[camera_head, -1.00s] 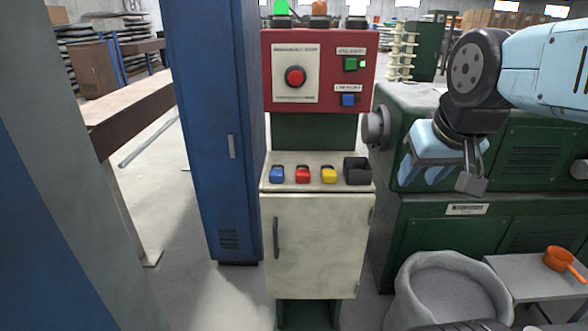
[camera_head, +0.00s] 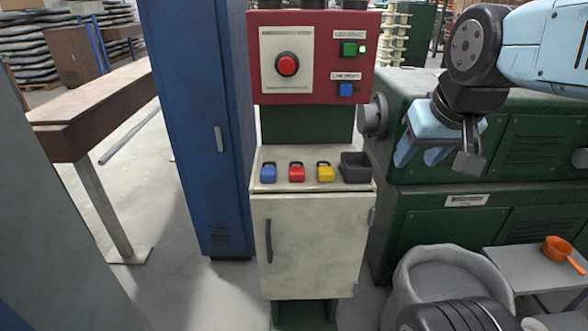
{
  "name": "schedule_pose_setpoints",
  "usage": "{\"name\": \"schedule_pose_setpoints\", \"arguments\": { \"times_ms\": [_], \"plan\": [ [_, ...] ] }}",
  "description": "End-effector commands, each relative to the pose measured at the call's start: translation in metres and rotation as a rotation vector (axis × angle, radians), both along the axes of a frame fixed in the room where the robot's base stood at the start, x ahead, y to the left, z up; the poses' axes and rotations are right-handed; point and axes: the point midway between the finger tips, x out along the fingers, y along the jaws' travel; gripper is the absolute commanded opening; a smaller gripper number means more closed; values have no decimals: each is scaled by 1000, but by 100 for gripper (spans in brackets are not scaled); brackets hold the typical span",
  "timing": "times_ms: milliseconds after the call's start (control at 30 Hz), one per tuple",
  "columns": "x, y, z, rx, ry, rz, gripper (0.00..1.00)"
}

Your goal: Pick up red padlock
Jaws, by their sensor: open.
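The red padlock (camera_head: 297,173) lies on top of a cream cabinet (camera_head: 310,240). It is between a blue padlock (camera_head: 268,173) on its left and a yellow padlock (camera_head: 325,172) on its right, with gaps between them. My gripper (camera_head: 437,150) is open and hangs to the right of the cabinet, in front of the green machine, higher in the picture and apart from the padlocks. A grey padlock-like piece (camera_head: 467,165) shows at its right side; I cannot tell how it is attached.
A dark open box (camera_head: 356,167) stands right of the yellow padlock. A red control panel (camera_head: 313,55) rises behind the cabinet. A blue locker (camera_head: 200,130) stands left, a green machine (camera_head: 510,210) right. A grey sack (camera_head: 440,270) and an orange scoop (camera_head: 558,250) are lower right.

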Motion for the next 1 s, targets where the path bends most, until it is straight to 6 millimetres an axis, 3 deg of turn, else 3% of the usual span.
{"name": "schedule_pose_setpoints", "arguments": {
  "times_ms": [167,267,467,800,1000],
  "plan": [
    [13,2,2,-78,20,118,66],
    [31,11,4,-189,48,293,74],
    [79,40,4,-463,119,774,74],
    [158,116,-15,-869,222,1652,74],
    [192,166,-35,-1050,250,2126,74]
  ]
}}
